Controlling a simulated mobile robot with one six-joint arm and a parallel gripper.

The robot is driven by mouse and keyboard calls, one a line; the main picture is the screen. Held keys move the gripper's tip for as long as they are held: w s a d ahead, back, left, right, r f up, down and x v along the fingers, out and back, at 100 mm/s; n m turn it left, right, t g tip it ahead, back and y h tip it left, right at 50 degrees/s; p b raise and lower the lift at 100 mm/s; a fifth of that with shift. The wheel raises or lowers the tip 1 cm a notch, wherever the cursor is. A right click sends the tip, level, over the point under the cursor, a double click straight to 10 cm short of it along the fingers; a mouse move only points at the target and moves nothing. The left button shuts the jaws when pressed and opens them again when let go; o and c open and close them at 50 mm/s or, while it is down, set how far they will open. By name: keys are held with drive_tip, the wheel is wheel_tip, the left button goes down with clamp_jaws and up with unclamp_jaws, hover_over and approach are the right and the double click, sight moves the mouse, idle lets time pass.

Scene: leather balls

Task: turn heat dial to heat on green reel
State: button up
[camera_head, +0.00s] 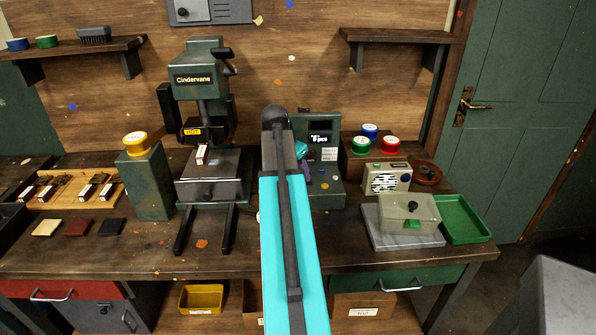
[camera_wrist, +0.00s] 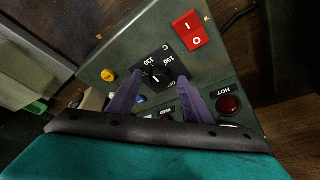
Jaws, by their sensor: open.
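A black heat dial (camera_wrist: 157,78) with a white mark sits on a black plate with white numbers in the wrist view. The plate is on a green control box (camera_head: 328,180), which my arm partly covers in the head view. My gripper (camera_wrist: 160,76) is open, with one purple finger on each side of the dial; I cannot tell whether they touch it. In the head view my gripper (camera_head: 302,150) is mostly hidden behind my arm. A green reel (camera_head: 361,145) stands with a blue and a red one on a wooden block; another green reel (camera_head: 47,41) is on the left shelf.
A red rocker switch (camera_wrist: 189,31), a red lamp (camera_wrist: 229,104) labelled HOT and a yellow button (camera_wrist: 108,75) surround the dial. The Cindervane press (camera_head: 207,90) stands left of my arm. A beige box (camera_head: 388,178) and a green tray (camera_head: 464,220) are to the right.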

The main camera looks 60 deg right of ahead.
drive_tip(key=s+b+v, duration=0.1)
drive_tip(key=b+v, duration=0.1)
drive_tip(key=v, duration=1.1)
drive_tip(key=shift+w+r, duration=0.45)
drive_tip(key=shift+f, duration=0.1)
idle(0.5)
